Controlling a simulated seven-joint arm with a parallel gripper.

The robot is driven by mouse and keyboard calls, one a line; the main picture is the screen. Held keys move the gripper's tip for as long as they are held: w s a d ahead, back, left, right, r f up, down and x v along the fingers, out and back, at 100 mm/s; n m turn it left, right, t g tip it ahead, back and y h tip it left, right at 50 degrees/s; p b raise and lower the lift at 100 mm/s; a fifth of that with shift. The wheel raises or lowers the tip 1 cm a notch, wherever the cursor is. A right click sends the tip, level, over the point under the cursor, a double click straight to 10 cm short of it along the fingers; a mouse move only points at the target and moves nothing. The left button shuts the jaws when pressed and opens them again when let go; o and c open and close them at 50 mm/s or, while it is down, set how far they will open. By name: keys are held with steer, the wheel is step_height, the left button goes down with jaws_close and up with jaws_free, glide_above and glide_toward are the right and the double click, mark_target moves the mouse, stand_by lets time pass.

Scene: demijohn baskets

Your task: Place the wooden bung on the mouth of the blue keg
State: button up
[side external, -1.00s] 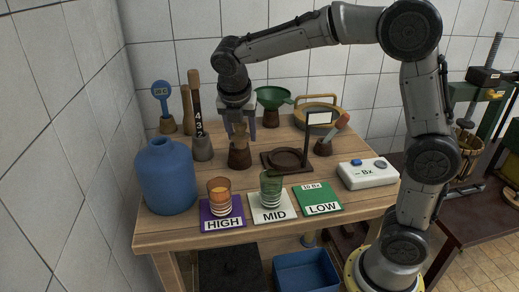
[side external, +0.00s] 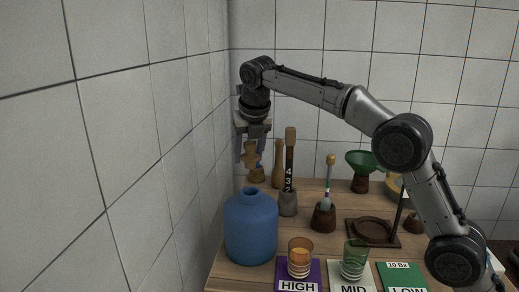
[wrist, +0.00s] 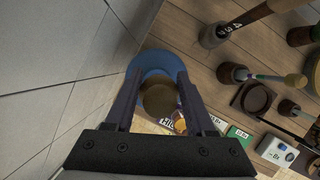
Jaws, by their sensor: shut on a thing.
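The wooden bung (side external: 251,154) is held between the fingers of my gripper (side external: 252,150), which is shut on it and points down. The blue keg (side external: 251,230) stands upright at the table's left end, close to the wall. In the side view the bung hangs above the keg's mouth with a visible gap, not touching. In the wrist view the bung (wrist: 159,99) sits between both fingers (wrist: 160,84), with the blue keg (wrist: 153,61) below it. The bung and fingers hide the keg's mouth there, so exact centring cannot be told.
The tiled wall (side external: 190,150) is close on the left. Behind the keg stand a numbered stick in a grey base (side external: 288,203) and other upright tools. An amber glass (side external: 300,262) and a green glass (side external: 354,264) stand right of the keg on labelled cards.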

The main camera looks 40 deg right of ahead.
mark_target(252, 158)
stand_by(0.4)
steer(key=shift+f, duration=2.9)
steer(key=shift+f, duration=0.9)
steer(key=o, duration=1.4)
steer(key=shift+r, duration=0.15)
steer(key=v, duration=1.2)
steer(key=shift+s+a+r, duration=0.15)
steer(key=shift+s+r, duration=0.05)
steer(key=shift+s, duration=0.05)
steer(key=shift+s+r, duration=0.2)
steer(key=shift+r, duration=0.25)
